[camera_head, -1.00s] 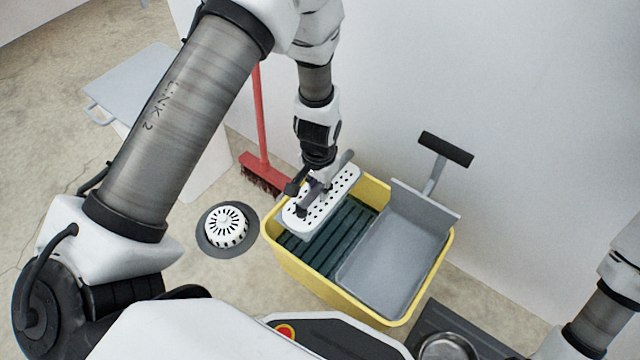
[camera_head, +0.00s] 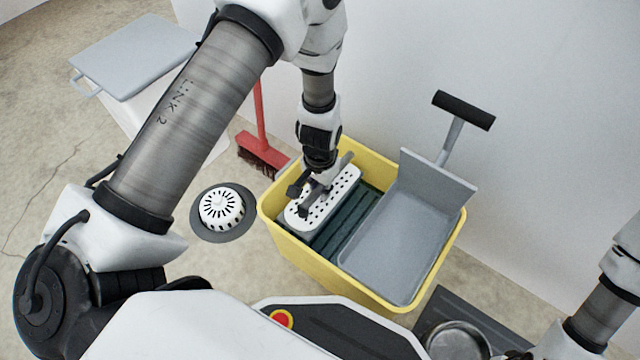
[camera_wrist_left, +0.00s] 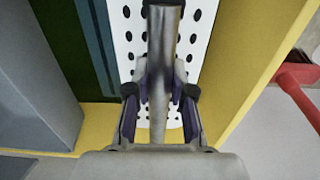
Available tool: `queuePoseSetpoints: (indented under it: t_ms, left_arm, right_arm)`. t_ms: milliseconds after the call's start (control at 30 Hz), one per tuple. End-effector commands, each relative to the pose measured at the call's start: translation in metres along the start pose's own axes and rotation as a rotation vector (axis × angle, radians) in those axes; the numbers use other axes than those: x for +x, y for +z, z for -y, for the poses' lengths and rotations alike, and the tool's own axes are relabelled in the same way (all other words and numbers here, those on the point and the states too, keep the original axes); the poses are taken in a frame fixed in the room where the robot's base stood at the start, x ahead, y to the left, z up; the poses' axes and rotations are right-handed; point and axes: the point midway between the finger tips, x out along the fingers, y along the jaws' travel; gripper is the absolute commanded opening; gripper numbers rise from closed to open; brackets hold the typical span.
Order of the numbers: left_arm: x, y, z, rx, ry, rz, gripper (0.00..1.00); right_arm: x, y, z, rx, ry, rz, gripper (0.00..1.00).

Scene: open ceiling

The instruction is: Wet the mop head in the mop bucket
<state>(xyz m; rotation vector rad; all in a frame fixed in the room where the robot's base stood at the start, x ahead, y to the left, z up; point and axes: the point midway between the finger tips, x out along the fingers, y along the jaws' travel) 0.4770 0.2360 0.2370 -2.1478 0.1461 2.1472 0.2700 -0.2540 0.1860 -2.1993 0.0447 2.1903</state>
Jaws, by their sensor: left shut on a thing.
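The mop head (camera_head: 338,199) is a long white plate with rows of black holes and a grey bar on top. In the head view it lies in the left side of the yellow mop bucket (camera_head: 300,255), at or below the rim. My left gripper (camera_head: 309,190) is above it, shut on its grey bar; the left wrist view shows the bar (camera_wrist_left: 161,70) between the fingers and the plate (camera_wrist_left: 196,45) below. Beside the plate is a dark green ribbed surface (camera_head: 345,232). The mop head's underside is hidden.
A grey wringer (camera_head: 395,250) with a black-handled lever (camera_head: 463,110) fills the bucket's right side. A red broom (camera_head: 262,150) leans behind. A white slotted drain strainer (camera_head: 221,208) is on the floor at left. A white wall stands close behind the bucket.

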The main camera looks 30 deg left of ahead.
Motion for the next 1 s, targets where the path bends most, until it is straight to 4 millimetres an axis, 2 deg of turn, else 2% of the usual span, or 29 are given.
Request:
queuePoseSetpoints:
  t_ms: [467, 800, 1000]
  left_arm:
    - [0.007, 0.000, 0.000, -0.001, 0.000, 0.000, 0.00]
    - [0.048, 0.000, 0.000, 0.000, 0.000, 0.000, 0.00]
    - [0.061, 0.000, 0.000, -0.001, 0.000, -0.001, 0.00]
  right_arm:
    - [0.005, 0.000, 0.000, 0.001, 0.000, -0.001, 0.40]
    - [0.031, -0.002, -0.001, 0.004, 0.001, -0.005, 0.40]
    - [0.039, -0.003, -0.001, 0.004, 0.001, -0.010, 0.40]
